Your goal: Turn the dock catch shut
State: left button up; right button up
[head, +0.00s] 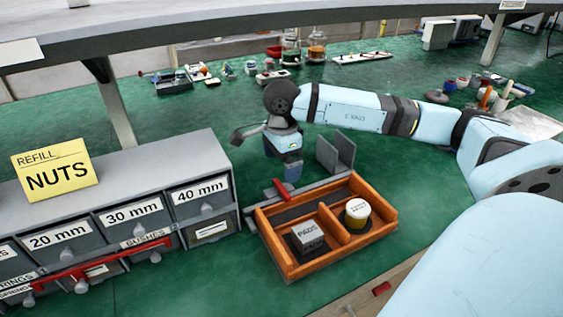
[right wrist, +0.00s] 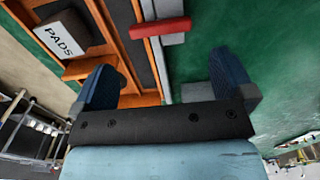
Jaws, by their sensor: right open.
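The dock catch is a short red bar (head: 282,190) on a grey mount at the back left edge of an orange wooden tray (head: 291,269). In the right wrist view the red bar (right wrist: 160,28) lies crosswise, its left part overlapping the tray's orange rim in the picture; I cannot tell if it touches the rim. My right gripper (head: 287,172) hangs just behind the catch. In its wrist view the blue fingers are wide apart, the gap (right wrist: 168,84) is empty, and the catch is ahead of them. My left gripper is out of view.
The tray holds a grey PADS box (head: 308,236) and a white-and-yellow canister (head: 357,212). Grey upright plates (head: 336,153) stand behind it. A grey drawer cabinet (head: 130,200) with a red rail (head: 100,262) is close on the left. Green bench right of the tray is clear.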

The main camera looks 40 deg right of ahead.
notch_tip(320, 180, up, 6)
jog(key=shift+r+p, duration=0.15)
jog(key=shift+p, duration=0.15)
dwell(0.5)
